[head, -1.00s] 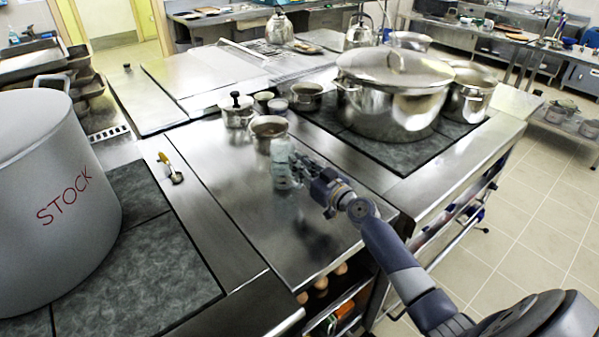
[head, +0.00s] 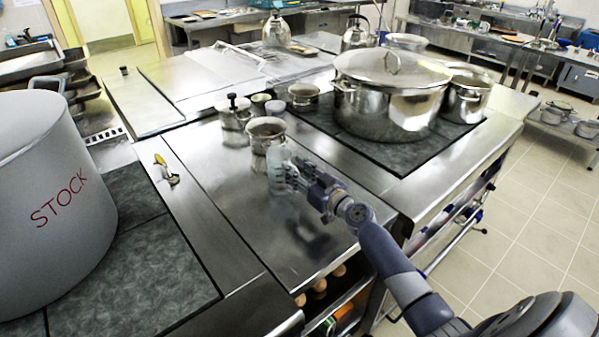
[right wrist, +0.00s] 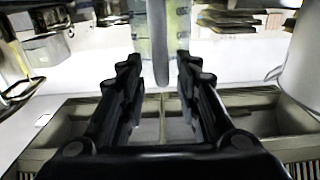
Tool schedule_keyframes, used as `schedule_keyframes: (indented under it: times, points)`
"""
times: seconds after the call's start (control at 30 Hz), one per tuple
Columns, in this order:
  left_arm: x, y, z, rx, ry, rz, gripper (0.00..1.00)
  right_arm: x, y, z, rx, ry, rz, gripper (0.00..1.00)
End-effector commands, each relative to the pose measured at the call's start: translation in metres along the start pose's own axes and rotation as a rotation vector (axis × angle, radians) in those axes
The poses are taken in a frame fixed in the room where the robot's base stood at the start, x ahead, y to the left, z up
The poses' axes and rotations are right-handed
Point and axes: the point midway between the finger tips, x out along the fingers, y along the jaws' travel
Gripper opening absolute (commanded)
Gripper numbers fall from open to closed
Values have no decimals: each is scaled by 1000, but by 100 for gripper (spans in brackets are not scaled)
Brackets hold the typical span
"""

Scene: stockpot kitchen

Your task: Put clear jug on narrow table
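The clear jug (head: 279,172) shows at the middle of the steel counter (head: 235,215), behind my right gripper (head: 300,177). It looks roughly upright; whether its base touches the counter is unclear. In the right wrist view, the jug (right wrist: 178,25) is straight ahead, cut by the top edge, its vertical handle (right wrist: 161,55) between the fingertips of my right gripper (right wrist: 160,70). The fingers stand apart with gaps visible beside the handle. I cannot pick out the narrow table with certainty. My left gripper is not in view.
A small steel pot (head: 266,133) stands just behind the jug. A large lidded pot (head: 385,110) is at the back right, and a grey STOCK pot (head: 50,215) is at the left. A yellow-handled utensil (head: 166,168) lies left of the jug. The counter's front is clear.

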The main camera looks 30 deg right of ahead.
Motion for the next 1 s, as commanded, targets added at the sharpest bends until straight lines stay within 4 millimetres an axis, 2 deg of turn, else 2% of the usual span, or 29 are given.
schedule_keyframes:
  times: [0.1, 0.17, 0.7, 1.0]
  points:
    - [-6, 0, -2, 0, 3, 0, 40, 0, 0, -5, 0, 1, 0, 31]
    - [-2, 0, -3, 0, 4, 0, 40, -7, 0, -1, -1, -1, 0, 31]
    - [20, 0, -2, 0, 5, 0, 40, -99, 0, 1, -1, -1, 0, 31]
    - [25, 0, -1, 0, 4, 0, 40, -119, 0, -2, 0, 2, -1, 31]
